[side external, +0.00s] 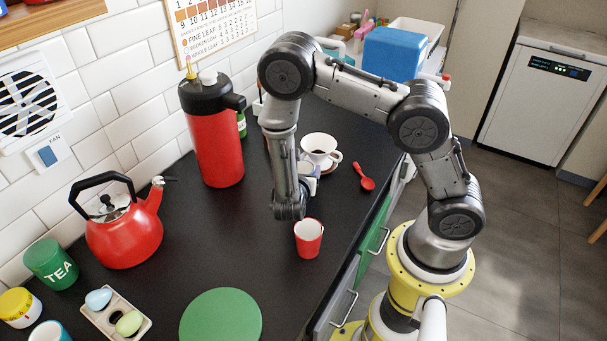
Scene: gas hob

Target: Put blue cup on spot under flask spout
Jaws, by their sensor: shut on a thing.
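The red pump flask (216,140) stands on the black worktop against the tiled wall. Its black spout (235,102) points right. The spot under the spout is hidden behind my arm. My gripper (306,183) is low over the worktop, right of the flask, and partly hidden by my wrist. It is shut on a small pale, bluish thing (308,168) that is mostly hidden; I cannot tell for certain that it is the blue cup.
A red cup (308,240) stands just in front of my wrist. A white cup (319,146) on a saucer and a red spoon (365,177) lie behind my gripper. A red kettle (124,232), green tin (51,263) and green disc (220,318) occupy the left and front.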

